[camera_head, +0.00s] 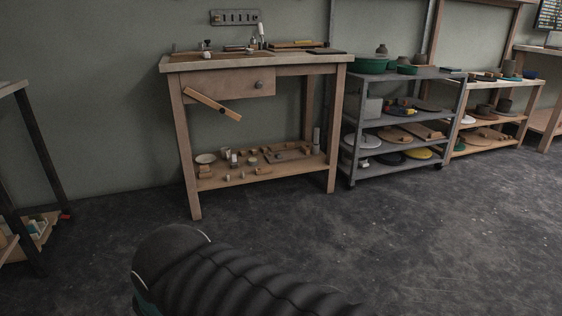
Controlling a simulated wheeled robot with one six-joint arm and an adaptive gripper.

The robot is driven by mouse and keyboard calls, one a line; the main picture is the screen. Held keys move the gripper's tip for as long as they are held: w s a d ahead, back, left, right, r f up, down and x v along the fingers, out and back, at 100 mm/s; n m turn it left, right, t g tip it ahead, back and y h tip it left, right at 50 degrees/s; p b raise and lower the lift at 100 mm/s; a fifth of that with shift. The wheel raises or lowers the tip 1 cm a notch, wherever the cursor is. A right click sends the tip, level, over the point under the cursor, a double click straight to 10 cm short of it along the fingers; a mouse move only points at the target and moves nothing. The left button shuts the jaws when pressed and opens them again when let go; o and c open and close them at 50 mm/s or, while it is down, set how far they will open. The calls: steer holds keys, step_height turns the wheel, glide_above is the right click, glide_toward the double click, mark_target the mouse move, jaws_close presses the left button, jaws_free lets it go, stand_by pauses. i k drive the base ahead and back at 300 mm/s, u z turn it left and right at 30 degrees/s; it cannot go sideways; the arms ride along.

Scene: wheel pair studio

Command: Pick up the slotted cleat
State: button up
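I cannot tell for certain which thing is the slotted cleat. A pale wooden strip (212,104) with small dark marks near its ends sits tilted at the front of a wooden workbench (186,140), just below the drawer (225,86), its right end lower. Whether it is fixed there is unclear. Several small wooden and pale pieces (250,159) lie on the bench's lower shelf (225,183), too small to make out. My gripper is not in view; a dark ribbed part of my own body fills the bottom of the picture, well apart from the bench.
A grey wheeled cart (350,172) with green bowls (368,65) and discs stands right of the bench. Another wooden shelf unit (530,97) is beyond it. A dark-legged table (38,140) is at the left edge. The dark floor (300,245) before the bench is clear.

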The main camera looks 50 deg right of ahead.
mark_target(268, 170)
steer(key=z, duration=0.8)
steer(key=i, duration=1.2)
steer(key=z, duration=1.65)
steer(key=i, duration=0.4)
steer(key=z, duration=0.3)
